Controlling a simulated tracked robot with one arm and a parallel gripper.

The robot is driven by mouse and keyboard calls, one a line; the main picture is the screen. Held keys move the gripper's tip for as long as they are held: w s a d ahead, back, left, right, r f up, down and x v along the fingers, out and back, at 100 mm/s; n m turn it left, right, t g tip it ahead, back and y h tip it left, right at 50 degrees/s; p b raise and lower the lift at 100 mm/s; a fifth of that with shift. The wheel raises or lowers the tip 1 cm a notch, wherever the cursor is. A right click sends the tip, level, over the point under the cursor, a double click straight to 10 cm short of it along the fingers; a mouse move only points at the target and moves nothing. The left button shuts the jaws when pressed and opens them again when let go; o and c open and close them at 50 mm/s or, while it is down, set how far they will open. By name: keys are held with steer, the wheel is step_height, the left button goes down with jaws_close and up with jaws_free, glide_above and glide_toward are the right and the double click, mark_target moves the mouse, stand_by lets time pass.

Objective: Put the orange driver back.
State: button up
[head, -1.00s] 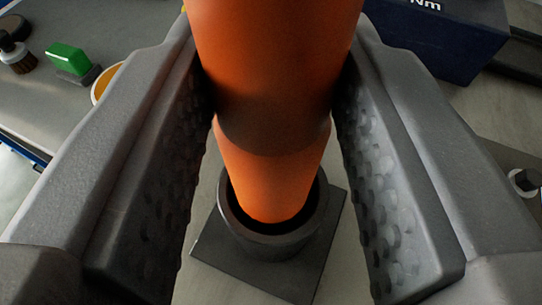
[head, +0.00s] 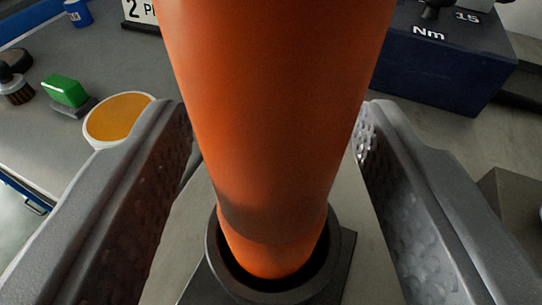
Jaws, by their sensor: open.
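The orange driver (head: 275,110) stands upright in the middle of the head view, its top cut off by the upper edge. Its lower end sits inside a dark round holder cup (head: 218,268) on a dark square base. My gripper (head: 277,125) is open, with one textured jaw on each side of the driver. The bottom of the driver inside the cup is hidden.
A dark blue box marked Nm (head: 440,60) stands at the back right. At the left are a round orange-topped dish (head: 118,118), a green-topped block (head: 66,90), a brush (head: 15,88) and a blue cup (head: 78,13). A grey block (head: 510,205) is at the right edge.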

steer(key=b+v, duration=0.2)
steer(key=v, duration=1)
steer(key=w+d+r+y, duration=0.1)
steer(key=d+r, duration=0.1)
steer(key=r, duration=1.1)
steer(key=w+d+r+y, duration=0.1)
steer(key=d+r, duration=0.2)
steer(key=r, duration=1)
steer(key=s+d+r+h, duration=0.1)
steer(key=s+d+r, duration=0.5)
steer(key=r, duration=0.3)
steer(key=s+d+r+h, duration=0.1)
steer(key=s+d+r, duration=0.5)
steer(key=d+r, duration=0.3)
steer(key=shift+r+m+h, duration=0.3)
steer(key=shift+r+h, duration=0.1)
steer(key=shift+r, duration=0.35)
